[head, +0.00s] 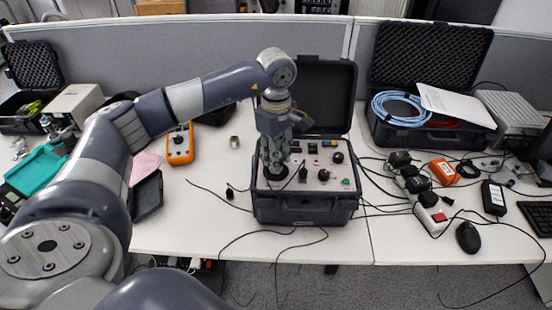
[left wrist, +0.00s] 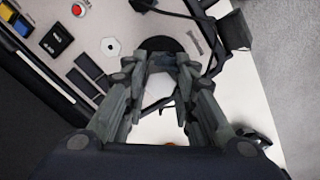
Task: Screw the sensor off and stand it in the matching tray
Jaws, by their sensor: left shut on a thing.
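My left gripper (head: 275,170) points down over the left part of the open calibrator case (head: 305,212), at the black round shaker top (head: 259,185). The shaker top also shows in the left wrist view (left wrist: 161,44), just beyond the fingertips. The left gripper (left wrist: 162,62) is shut on the sensor, which its fingers mostly hide; I cannot tell whether the sensor still touches the shaker. A teal tray (head: 38,170) lies at the far left, and a black tray (head: 147,196) lies left of the case. I cannot tell which one matches. My right gripper is not in view.
An orange meter (head: 180,145) and a small metal cylinder (head: 234,142) are behind and left of the case. Loose black cables cross the desk (head: 200,225) around it. Power adapters and a mouse (head: 468,237) lie right. Grey partitions close the back.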

